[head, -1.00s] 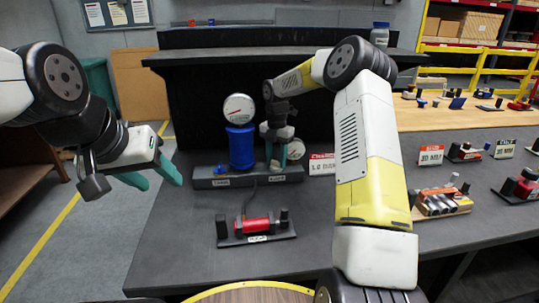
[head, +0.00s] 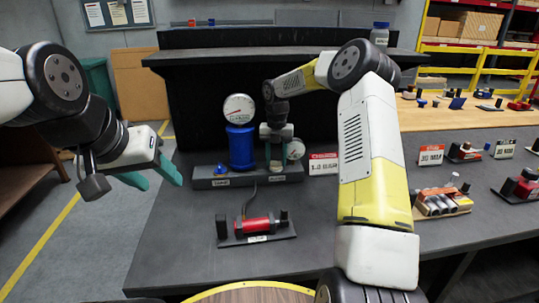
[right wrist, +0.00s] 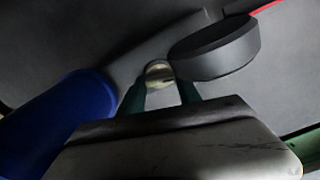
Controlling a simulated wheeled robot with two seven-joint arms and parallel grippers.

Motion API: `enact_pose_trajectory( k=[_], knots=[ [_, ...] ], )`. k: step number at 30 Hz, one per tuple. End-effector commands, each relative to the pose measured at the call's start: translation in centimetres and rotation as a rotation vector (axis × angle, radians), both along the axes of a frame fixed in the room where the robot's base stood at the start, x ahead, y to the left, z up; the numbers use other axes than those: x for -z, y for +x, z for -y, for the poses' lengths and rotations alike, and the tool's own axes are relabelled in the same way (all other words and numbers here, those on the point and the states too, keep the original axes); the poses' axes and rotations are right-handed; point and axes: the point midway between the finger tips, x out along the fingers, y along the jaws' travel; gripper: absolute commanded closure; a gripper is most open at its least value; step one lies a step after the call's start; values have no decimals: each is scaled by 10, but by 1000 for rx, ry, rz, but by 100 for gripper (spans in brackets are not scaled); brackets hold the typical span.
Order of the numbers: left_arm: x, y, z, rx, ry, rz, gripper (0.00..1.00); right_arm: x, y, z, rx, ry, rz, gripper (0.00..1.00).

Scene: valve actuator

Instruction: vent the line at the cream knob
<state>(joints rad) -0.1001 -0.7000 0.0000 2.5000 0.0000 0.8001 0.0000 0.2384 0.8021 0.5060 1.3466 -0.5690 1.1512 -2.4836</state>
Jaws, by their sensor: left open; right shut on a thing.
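The cream knob (right wrist: 159,71) is between the green fingers of my right gripper (right wrist: 161,84) in the right wrist view. The fingers are shut on its sides. In the head view my right gripper (head: 276,162) points down at the right part of the dark base (head: 210,183); the knob is mostly hidden there. A blue cylinder (head: 241,148) with a round white gauge (head: 238,108) on top stands left of this gripper. My left gripper (head: 160,174) is open and empty, left of the bench.
A small blue part (head: 221,169) sits on the base's left end. A red cylinder on a dark stand (head: 257,226) is in front. A red-and-white sign (head: 323,165) stands to the right. A dark round part (right wrist: 215,48) is close beside the knob in the right wrist view.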

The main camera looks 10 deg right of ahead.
Motion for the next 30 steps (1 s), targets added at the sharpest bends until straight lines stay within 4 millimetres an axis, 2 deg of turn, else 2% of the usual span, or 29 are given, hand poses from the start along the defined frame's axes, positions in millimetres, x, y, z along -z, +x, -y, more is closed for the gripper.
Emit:
enact_pose_trajectory(
  k=[7,8,10,11,22,30],
  knots=[
    [0,0,0,0,0,0,49,-1,1,0,1,0,4,100],
    [0,0,0,0,0,0,49,-1,1,0,1,0,4,54],
    [0,0,0,0,0,0,49,-1,1,0,1,0,3,40],
    [0,0,0,0,0,0,49,-1,1,0,1,0,3,38],
    [0,0,0,0,0,0,49,-6,1,0,2,0,3,38],
    [0,0,0,0,0,0,49,-49,1,0,3,0,5,38]
  ],
)
